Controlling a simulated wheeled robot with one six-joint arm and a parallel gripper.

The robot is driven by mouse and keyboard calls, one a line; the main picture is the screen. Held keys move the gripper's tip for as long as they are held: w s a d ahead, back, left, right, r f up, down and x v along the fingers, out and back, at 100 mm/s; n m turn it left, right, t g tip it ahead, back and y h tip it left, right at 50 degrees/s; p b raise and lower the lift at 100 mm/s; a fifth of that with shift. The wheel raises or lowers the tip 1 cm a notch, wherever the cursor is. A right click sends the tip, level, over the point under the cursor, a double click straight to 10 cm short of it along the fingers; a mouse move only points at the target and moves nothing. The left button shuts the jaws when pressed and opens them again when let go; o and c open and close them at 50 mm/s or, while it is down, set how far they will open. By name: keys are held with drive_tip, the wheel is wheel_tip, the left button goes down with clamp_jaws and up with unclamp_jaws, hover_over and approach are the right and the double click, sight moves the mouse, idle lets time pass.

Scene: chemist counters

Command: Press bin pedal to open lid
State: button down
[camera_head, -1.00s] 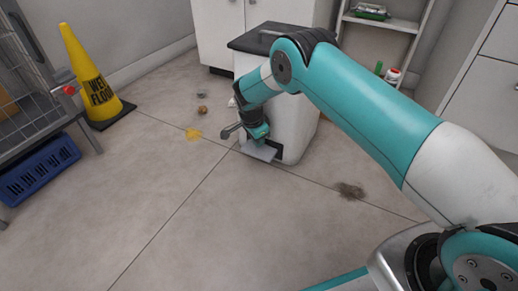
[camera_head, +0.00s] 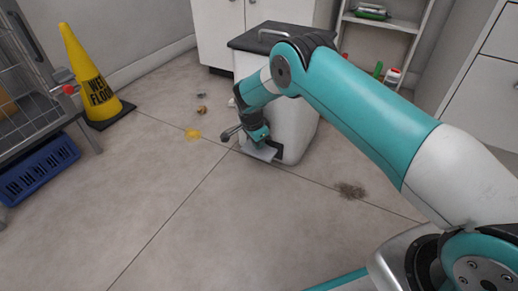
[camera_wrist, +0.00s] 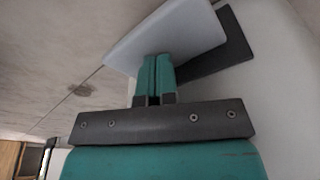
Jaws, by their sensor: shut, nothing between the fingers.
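The bin (camera_head: 297,130) is a white box with a dark grey lid (camera_head: 250,43) that looks closed. Its light grey pedal plate (camera_head: 263,154) sticks out low at the front, near the floor. My gripper (camera_head: 258,143) is shut and empty, pointing down at the pedal. In the wrist view the two teal fingertips (camera_wrist: 155,62) meet the pedal plate (camera_wrist: 178,30), seemingly touching it. A dark bracket (camera_wrist: 228,48) lies behind the plate. My arm hides part of the bin's front and lid.
A yellow wet-floor cone (camera_head: 87,80) stands at the left, beside a wire rack with a blue crate (camera_head: 38,170). White cabinets (camera_head: 222,30) and a shelf (camera_head: 390,20) stand behind. Small debris and a dark stain (camera_head: 350,190) mark the floor. The floor in front is clear.

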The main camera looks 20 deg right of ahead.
drive_tip(key=shift+f, duration=0.15)
drive_tip(key=shift+f+b, duration=0.3)
drive_tip(key=shift+f, duration=0.25)
drive_tip(key=shift+f+b, duration=0.35)
drive_tip(key=shift+f, duration=0.3)
drive_tip(key=shift+f+b, duration=0.3)
drive_tip(key=shift+f, duration=0.1)
drive_tip(key=shift+r, duration=0.2)
wheel_tip(320, 180, up, 8)
drive_tip(key=p, duration=0.6)
